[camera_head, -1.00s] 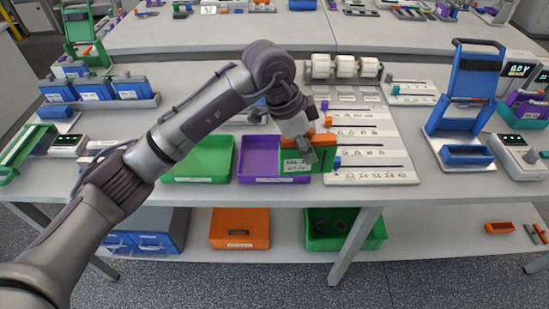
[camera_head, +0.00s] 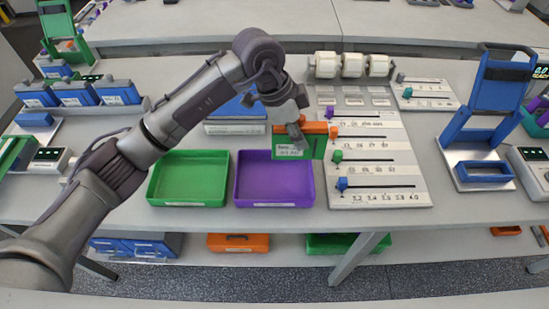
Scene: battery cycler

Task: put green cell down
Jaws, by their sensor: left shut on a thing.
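A green cell (camera_head: 290,150) with an orange top (camera_head: 317,128) and a white label is in the head view, right of centre. My left gripper (camera_head: 296,133) is shut on it from above. The cell appears raised in front of the purple tray's back right corner and the left edge of the slider board. The green tray (camera_head: 188,201) and the purple tray (camera_head: 274,203) stand side by side below the arm, and both look empty. My right gripper is not in view.
A white slider board (camera_head: 385,198) with coloured sliders lies right of the purple tray. A blue fixture (camera_head: 492,84) stands at the right, several blue cells (camera_head: 78,93) at the left. White rolls (camera_head: 351,65) stand behind the board. Bare table shows right of the board.

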